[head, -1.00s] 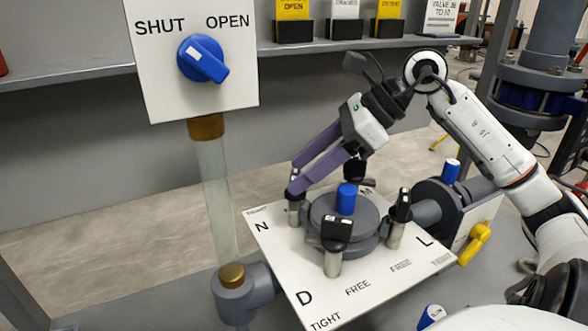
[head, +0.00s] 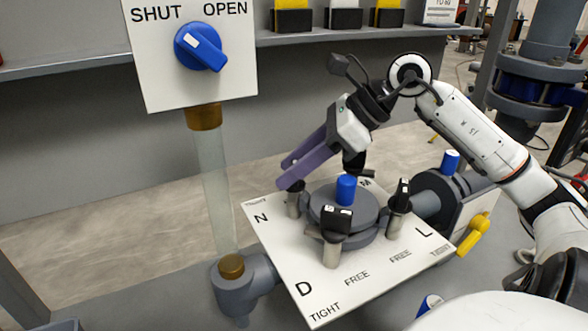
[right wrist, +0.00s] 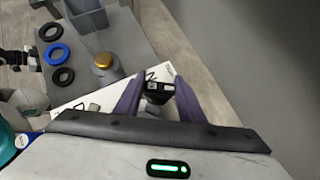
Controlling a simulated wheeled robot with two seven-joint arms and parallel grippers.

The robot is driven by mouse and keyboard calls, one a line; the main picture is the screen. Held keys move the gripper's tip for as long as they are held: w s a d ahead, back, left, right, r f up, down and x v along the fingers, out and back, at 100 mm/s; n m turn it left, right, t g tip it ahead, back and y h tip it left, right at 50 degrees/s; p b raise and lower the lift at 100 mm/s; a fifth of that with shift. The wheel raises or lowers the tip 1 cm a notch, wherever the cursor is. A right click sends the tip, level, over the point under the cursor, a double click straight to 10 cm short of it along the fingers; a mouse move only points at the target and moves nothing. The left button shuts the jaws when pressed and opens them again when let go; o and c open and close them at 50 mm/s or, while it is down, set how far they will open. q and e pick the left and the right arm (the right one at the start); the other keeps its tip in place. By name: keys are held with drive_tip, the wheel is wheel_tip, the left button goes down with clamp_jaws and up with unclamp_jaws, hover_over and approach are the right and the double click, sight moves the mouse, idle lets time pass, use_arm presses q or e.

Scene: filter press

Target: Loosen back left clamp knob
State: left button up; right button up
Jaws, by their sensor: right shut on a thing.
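The back left clamp knob (head: 295,187) is black on a grey post, beside the letter N on the white plate (head: 268,234). My right gripper (head: 284,180), with purple fingers, reaches down to it from the upper right and is shut on it. The right wrist view shows the knob (right wrist: 158,91) between the two fingers (right wrist: 157,95); the fingers partly cover it in the head view. Front left clamp knob (head: 336,219) by D and right clamp knob (head: 402,191) by L stand upright around the round grey lid. My left gripper is not in view.
A blue cap (head: 345,189) stands on the lid's middle. A clear pipe (head: 213,180) rises at left to a SHUT/OPEN sign (head: 160,75) with a blue knob. A yellow handle (head: 474,235) sits right of the plate. Black and blue rings (right wrist: 56,54) lie on the bench.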

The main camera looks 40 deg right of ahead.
drive_tip(key=shift+f+m+t+h+b, duration=0.25)
drive_tip(key=shift+m+t+h+b, duration=0.35)
drive_tip(key=shift+b, duration=0.55)
drive_tip(key=shift+r+m+b, duration=0.1)
drive_tip(key=shift+m+b, duration=0.25)
drive_tip(key=shift+m, duration=0.05)
drive_tip(key=shift+r+m, duration=0.2)
drive_tip(key=shift+m, duration=0.1)
drive_tip(key=o, duration=1)
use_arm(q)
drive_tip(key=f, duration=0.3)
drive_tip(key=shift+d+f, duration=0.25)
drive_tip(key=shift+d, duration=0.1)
use_arm(e)
drive_tip(key=shift+o, duration=0.2)
